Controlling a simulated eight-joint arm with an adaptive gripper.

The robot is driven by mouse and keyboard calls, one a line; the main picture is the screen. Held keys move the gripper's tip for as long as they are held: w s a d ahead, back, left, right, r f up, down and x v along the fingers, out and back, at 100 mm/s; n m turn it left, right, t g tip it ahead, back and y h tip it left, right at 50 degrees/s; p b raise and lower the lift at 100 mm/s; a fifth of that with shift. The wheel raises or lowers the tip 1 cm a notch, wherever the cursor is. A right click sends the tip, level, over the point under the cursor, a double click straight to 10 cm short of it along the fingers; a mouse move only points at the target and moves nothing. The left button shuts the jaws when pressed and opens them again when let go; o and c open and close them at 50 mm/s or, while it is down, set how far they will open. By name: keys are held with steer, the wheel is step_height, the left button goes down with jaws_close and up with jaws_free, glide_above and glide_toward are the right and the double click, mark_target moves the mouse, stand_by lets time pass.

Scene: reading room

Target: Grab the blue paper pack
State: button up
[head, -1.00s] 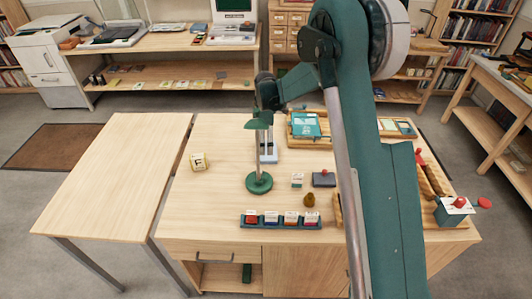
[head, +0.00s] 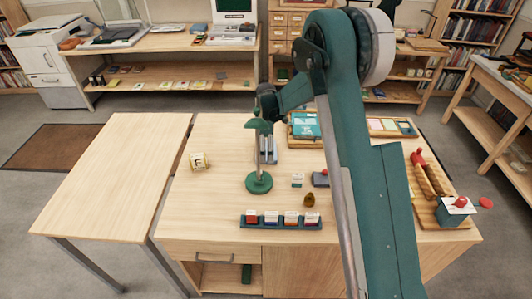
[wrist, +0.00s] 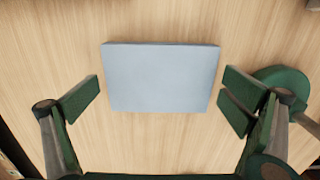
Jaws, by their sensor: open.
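The blue paper pack (wrist: 161,78) is a flat, pale blue-grey rectangle lying on the wooden table. It fills the upper middle of the wrist view. In the head view the pack (head: 271,157) shows only in part, behind my gripper and a green stand. My gripper (wrist: 160,100) is open and empty above the pack. One fingertip is out to the left of the pack and the other to the right, with a gap on both sides.
A green stand with a round base (head: 259,183) stands close by the gripper. A cream cube (head: 198,161) sits left. The table's left part is clear.

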steer(key=shift+c, duration=0.5)
steer(key=c, duration=0.8)
steer(key=shift+r, duration=0.1)
steer(key=shift+r+p, duration=0.55)
steer(key=shift+r, duration=4.4)
